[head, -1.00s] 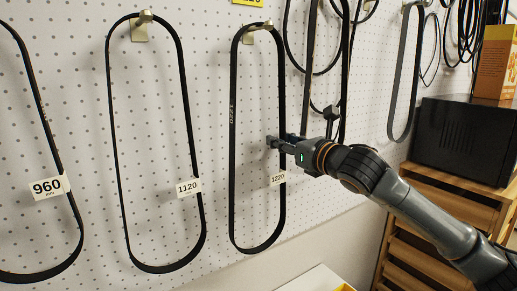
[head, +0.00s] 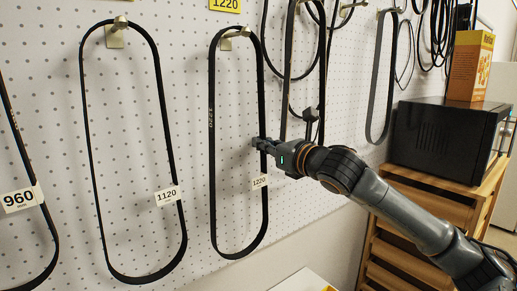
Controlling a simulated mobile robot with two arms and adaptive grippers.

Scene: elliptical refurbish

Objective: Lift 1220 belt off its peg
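The 1220 belt (head: 212,165) is a long black loop hanging from a metal peg (head: 236,33) on the white pegboard, with a small 1220 tag (head: 260,182) on its right strand. A yellow 1220 label (head: 226,4) is above the peg. My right gripper (head: 260,145) is at the belt's right strand, a little above the tag. Its fingertips overlap the strand; I cannot tell whether they are closed on it. The belt's top still rests over the peg. My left gripper is not in view.
The 1120 belt (head: 90,140) hangs to the left, and the 960 belt (head: 45,220) is at the far left. More black belts (head: 287,75) hang close on the right.

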